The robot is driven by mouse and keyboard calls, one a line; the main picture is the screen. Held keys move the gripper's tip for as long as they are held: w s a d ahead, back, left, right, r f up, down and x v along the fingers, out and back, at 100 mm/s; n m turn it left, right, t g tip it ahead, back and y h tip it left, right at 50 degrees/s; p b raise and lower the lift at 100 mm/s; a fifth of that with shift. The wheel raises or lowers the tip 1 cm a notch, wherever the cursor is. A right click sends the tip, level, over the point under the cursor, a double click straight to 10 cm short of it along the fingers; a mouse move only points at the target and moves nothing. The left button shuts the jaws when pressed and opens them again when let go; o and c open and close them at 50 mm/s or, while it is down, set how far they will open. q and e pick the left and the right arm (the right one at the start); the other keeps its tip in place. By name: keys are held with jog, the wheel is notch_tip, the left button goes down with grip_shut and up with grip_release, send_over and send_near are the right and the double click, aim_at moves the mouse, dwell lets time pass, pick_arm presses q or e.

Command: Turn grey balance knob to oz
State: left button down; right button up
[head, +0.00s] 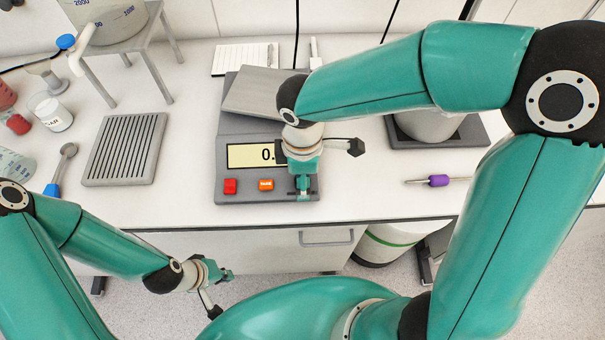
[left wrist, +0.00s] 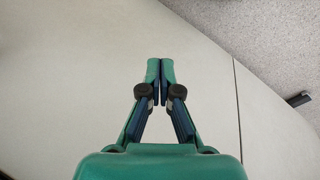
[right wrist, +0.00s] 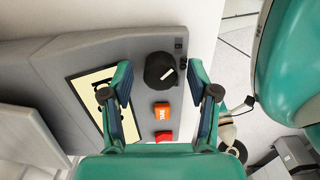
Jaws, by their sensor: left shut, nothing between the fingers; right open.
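The grey balance (head: 232,190) stands on the bench, with a lit display (head: 249,155). In the right wrist view its round, dark knob (right wrist: 157,78) has a white pointer mark angled up and right, toward two small dark labels (right wrist: 181,54) too small to read. My right gripper (right wrist: 159,67) is open, a finger on either side of the knob in that view; I cannot tell whether they touch it. In the head view my right gripper (head: 303,190) hides the knob. My left gripper (head: 228,274) is shut and empty, low before the bench front; it also shows in the left wrist view (left wrist: 160,62).
A red button (head: 230,186) and an orange button (head: 265,185) sit beside the knob on the balance. A ribbed grey tray (head: 126,150) lies left of it. A purple-handled tool (head: 438,181) lies to the right.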

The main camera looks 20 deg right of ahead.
grip_shut()
jog(key=shift+m, duration=0.3)
jog(key=m+b, duration=0.2)
jog(key=m, duration=0.1)
jog(key=shift+b, duration=0.35)
jog(key=m+b, duration=0.2)
jog(key=m, duration=0.3)
jog(key=shift+r, duration=0.1)
jog(key=shift+w, duration=0.1)
dwell(0.4)
grip_release()
